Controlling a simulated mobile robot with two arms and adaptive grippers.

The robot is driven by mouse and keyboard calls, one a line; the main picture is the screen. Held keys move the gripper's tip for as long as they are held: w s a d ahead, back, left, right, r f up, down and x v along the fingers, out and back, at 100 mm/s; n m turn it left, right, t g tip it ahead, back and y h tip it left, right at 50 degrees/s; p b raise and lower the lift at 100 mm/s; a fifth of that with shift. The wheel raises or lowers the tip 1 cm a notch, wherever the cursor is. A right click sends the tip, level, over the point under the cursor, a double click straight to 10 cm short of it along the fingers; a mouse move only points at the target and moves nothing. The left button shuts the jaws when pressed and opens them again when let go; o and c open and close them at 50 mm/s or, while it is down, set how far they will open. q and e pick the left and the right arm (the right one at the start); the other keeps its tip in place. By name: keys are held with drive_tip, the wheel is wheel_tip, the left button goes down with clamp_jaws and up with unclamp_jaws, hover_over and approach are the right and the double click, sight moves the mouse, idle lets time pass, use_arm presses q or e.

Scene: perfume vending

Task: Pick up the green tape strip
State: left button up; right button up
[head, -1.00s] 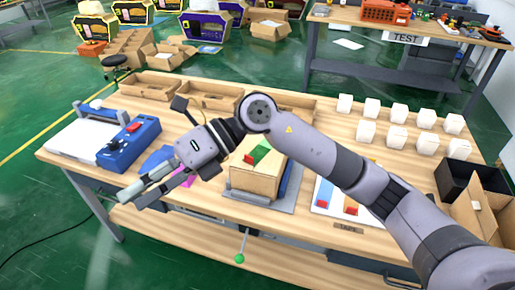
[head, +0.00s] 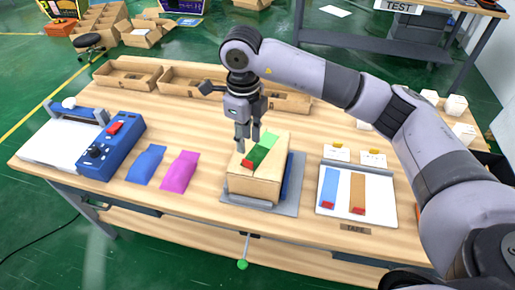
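The green tape strip (head: 262,151) lies slantwise on top of a light wooden box (head: 255,187), with a red piece at its lower left end. The box stands on a grey plate (head: 285,209) at the table's front middle. My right gripper (head: 248,146) points down over the box's left back part, just left of the strip. Its two fingers are apart, with a gap and nothing seen between them. I cannot tell whether a fingertip touches the box or strip. My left gripper is not in view.
A white board (head: 337,210) with blue and orange strips lies right of the box. Blue (head: 146,165) and magenta (head: 180,171) pieces lie to the left, beside a blue device (head: 113,150). Cardboard trays (head: 127,73) line the back; white boxes (head: 463,132) stand at right.

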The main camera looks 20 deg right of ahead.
sight(250, 162)
wheel_tip(250, 162, down, 3)
drive_tip(key=shift+w+f+p, duration=0.1)
drive_tip(key=shift+w+p, duration=0.05)
drive_tip(key=shift+p, duration=0.15)
drive_tip(key=shift+f, duration=0.45)
drive_tip(key=shift+d+f+p, duration=0.1)
drive_tip(key=shift+f+p, duration=0.15)
drive_tip(key=shift+p, duration=0.15)
drive_tip(key=f, duration=0.1)
drive_tip(key=f+p, duration=0.1)
drive_tip(key=f, duration=0.1)
drive_tip(key=shift+d+f+p, duration=0.3)
drive_tip(key=shift+f+p, duration=0.05)
drive_tip(key=shift+p, duration=0.05)
drive_tip(key=shift+f, duration=0.5)
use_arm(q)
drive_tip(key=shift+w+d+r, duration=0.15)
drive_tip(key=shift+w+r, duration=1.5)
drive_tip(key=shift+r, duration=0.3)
use_arm(e)
clamp_jaws()
